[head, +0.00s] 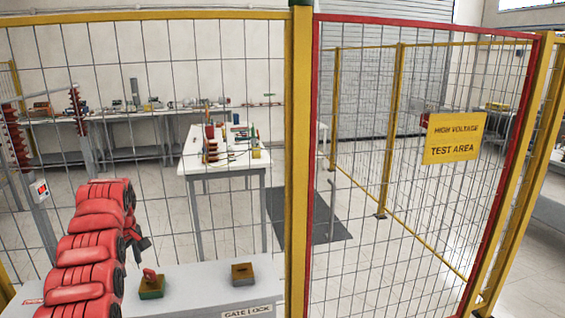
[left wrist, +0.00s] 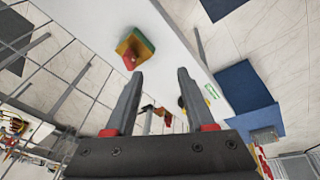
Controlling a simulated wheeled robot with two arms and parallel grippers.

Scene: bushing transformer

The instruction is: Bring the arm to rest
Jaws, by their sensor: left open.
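My left arm comes in red from the lower left in the head view. Its dark gripper (head: 137,238) shows partly beyond the arm, above the white gate lock shelf (head: 205,285). In the left wrist view the two fingers of the gripper (left wrist: 160,74) are apart with nothing between them. A green and yellow block with a red knob (head: 151,285) sits on the shelf, apart from the gripper; it also shows in the left wrist view (left wrist: 137,47). My right gripper is in neither view.
A second brown block (head: 242,273) sits on the shelf to the right. A yellow-framed mesh fence (head: 298,150) and a red-framed gate with a high voltage sign (head: 454,137) stand close ahead. Beyond the mesh is a white table (head: 225,160) with equipment.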

